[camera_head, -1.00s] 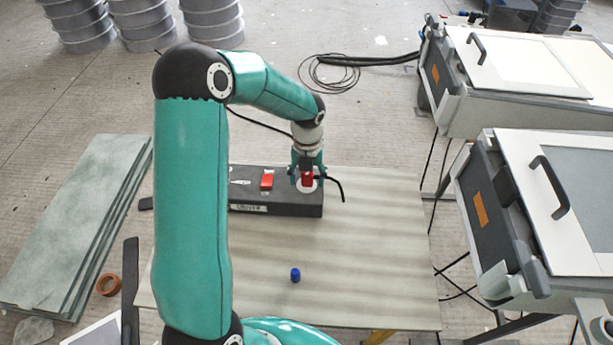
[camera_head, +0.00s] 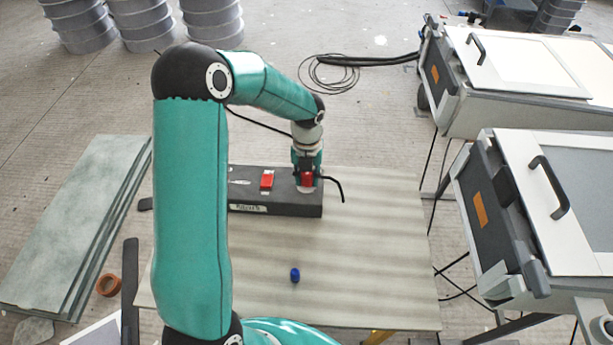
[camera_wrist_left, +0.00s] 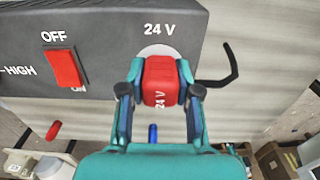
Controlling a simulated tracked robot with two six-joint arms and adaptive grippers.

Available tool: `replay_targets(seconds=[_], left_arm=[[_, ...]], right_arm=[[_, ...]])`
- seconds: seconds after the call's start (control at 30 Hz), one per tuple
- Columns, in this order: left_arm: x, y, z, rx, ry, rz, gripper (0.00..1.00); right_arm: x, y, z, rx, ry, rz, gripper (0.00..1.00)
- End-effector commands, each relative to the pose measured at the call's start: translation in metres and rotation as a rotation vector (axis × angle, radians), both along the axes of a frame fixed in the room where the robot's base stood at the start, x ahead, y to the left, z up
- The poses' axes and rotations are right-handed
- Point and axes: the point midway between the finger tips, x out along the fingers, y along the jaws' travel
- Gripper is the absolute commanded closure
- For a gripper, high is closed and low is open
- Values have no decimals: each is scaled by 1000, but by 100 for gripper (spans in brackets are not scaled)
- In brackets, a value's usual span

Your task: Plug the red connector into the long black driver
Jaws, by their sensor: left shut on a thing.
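The long black driver (camera_head: 245,208) lies on the table, with a red switch (camera_head: 267,180) on its top. In the left wrist view the driver (camera_wrist_left: 110,22) shows "OFF", "HIGH" and a white round spot marked "24 V". My left gripper (camera_head: 307,177) is shut on the red connector (camera_wrist_left: 161,82), one finger on each side. The connector is over the white round spot at the driver's right end; its underside is hidden, so I cannot tell whether it is seated. A black cable (camera_wrist_left: 222,70) shows beside it. My right gripper is not in view.
A small blue cylinder (camera_head: 295,275) stands on the otherwise clear front of the table (camera_head: 370,270). Grey slabs (camera_head: 75,220) and a brown ring (camera_head: 108,285) lie at the left. Pale machines with handles (camera_head: 540,200) stand at the right.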

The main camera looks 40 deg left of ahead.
Motion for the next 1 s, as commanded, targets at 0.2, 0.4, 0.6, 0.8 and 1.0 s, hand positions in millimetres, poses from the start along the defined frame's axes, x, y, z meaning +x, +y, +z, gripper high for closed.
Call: replay_targets(seconds=[0.2,0.4,0.6,0.8,1.0], left_arm=[[1,1,16,2,-4,0,100],[1,1,52,4,-7,0,100],[2,1,108,3,-8,1,100],[1,1,159,3,-7,1,100],[1,1,189,1,-3,1,100]], right_arm=[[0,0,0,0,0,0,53],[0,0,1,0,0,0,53],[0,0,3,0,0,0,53],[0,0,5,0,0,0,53],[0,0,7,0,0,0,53]])
